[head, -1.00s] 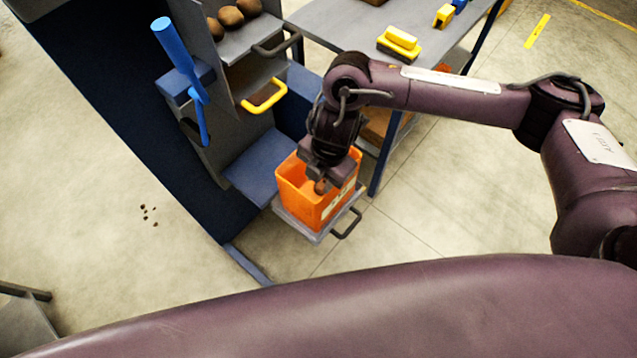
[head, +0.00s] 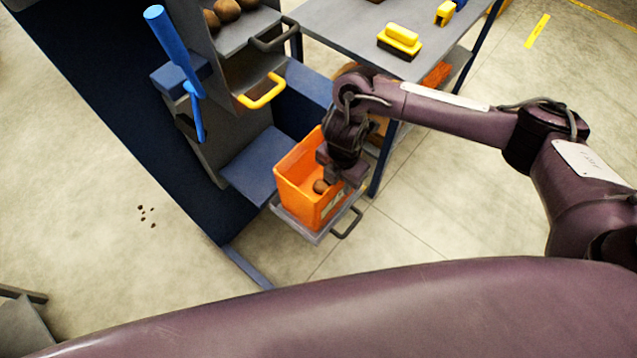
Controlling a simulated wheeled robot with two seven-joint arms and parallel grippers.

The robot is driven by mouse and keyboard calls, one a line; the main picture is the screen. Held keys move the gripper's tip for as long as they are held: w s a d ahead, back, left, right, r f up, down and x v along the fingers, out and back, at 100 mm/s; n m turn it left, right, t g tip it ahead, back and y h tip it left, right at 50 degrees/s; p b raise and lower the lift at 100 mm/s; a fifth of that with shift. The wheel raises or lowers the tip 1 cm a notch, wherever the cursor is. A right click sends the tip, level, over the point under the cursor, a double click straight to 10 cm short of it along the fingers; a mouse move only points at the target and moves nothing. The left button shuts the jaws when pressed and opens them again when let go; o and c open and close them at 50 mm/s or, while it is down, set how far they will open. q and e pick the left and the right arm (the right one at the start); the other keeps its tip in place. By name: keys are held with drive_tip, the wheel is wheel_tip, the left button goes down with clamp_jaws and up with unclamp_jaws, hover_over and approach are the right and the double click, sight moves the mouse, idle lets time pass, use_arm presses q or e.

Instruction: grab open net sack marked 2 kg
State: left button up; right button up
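No net sack with a readable 2 kg mark shows. Some orange material (head: 437,74) sits on the shelf under the table, partly hidden by my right arm; I cannot tell what it is. My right gripper (head: 338,180) points down at the right side of the orange crate (head: 296,200). A brown potato (head: 320,186) shows just left of its fingers, at the crate's opening, apparently not between them. Whether the fingers are open or shut is not clear. My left gripper is not in view.
The crate stands on a grey handled platform (head: 312,236). The blue and grey machine with a yellow handle (head: 262,93) and a blue lever (head: 172,45) stands at left. The table (head: 360,30) carries a yellow brush (head: 400,38). Floor at right is clear.

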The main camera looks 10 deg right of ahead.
clamp_jaws()
drive_tip(key=shift+r, duration=0.15)
